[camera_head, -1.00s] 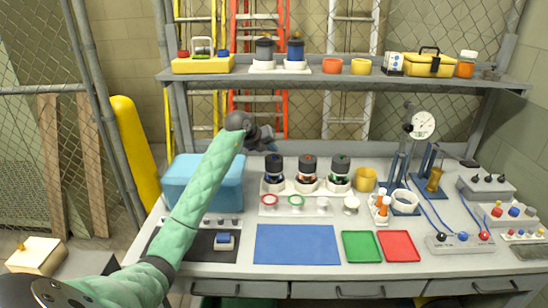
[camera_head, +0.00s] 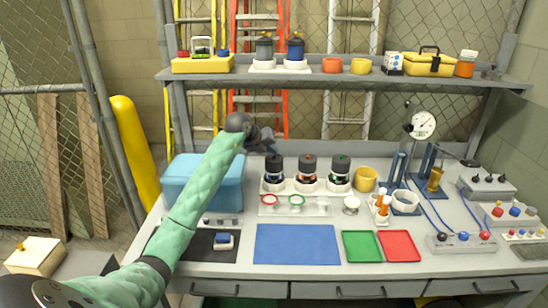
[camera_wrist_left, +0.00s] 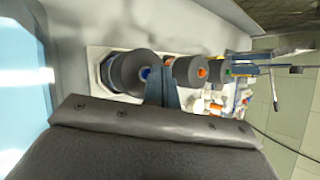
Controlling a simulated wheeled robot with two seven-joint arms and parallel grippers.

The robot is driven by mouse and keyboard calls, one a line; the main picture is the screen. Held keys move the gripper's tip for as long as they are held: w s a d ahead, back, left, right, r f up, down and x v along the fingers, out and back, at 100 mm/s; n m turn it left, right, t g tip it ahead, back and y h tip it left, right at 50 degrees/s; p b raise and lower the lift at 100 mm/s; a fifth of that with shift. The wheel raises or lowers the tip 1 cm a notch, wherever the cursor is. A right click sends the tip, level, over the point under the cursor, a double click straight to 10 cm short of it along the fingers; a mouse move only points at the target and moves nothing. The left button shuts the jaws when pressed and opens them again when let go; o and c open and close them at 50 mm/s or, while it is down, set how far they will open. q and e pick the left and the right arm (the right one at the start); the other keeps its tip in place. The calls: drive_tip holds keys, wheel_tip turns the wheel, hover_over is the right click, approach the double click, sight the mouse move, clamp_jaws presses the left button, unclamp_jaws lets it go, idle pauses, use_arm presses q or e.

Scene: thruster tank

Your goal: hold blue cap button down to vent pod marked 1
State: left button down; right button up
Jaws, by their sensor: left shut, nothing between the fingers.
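Three dark-capped pods stand in a row in a white rack on the bench. The left pod (camera_head: 274,172) has blue parts, the middle pod (camera_head: 307,171) orange and the right pod (camera_head: 340,171) green. The blue cap button (camera_wrist_left: 145,72) shows in the left wrist view on the nearest cap, partly hidden by my fingers. My left gripper (camera_head: 273,149) is shut and empty, its tips at the top of the left pod. It also shows in the left wrist view (camera_wrist_left: 161,84). I cannot tell whether the tips press the button. No number is readable. My right gripper is not in view.
A light-blue box (camera_head: 203,181) stands left of the pods, beneath my left forearm. A yellow cup (camera_head: 365,179) stands to their right. Rings and small fittings lie in front. The blue mat (camera_head: 298,245) is clear. A shelf (camera_head: 330,76) runs above the bench.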

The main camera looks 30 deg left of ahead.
use_arm(q)
drive_tip(key=shift+f+b, duration=0.3)
drive_tip(key=shift+f, duration=0.2)
idle(0.6)
drive_tip(key=shift+r, duration=0.15)
idle(3.0)
drive_tip(key=shift+r+p, duration=0.4)
drive_tip(key=shift+r, duration=0.4)
drive_tip(key=shift+r+p, duration=1)
drive_tip(key=shift+r, duration=1.5)
